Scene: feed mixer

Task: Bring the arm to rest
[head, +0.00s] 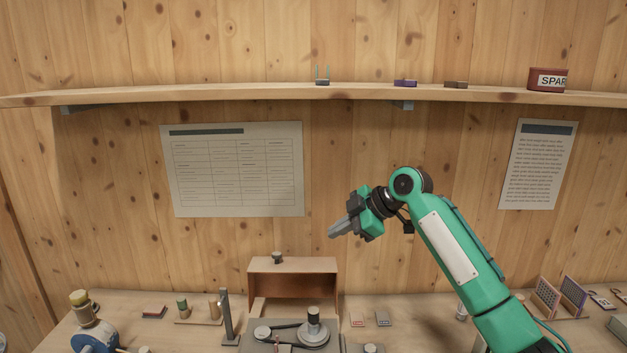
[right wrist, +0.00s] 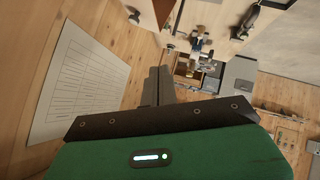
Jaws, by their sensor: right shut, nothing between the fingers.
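My right arm (head: 455,255) is green and rises from the lower right of the head view, bent at a high joint. Its gripper (head: 337,231) points left and slightly down, in the air in front of the wooden wall and above the bench. The gripper is shut and empty. In the right wrist view the two dark fingers (right wrist: 158,86) lie together, with nothing between them. My left gripper is not in view.
A shelf (head: 250,96) with small parts and a red tin (head: 547,79) runs above the arm. The bench (head: 400,310) below carries a brown open box (head: 293,265), a belt-and-pulley mechanism (head: 312,332) and a blue motor-like part (head: 95,338). Air left of the gripper is clear.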

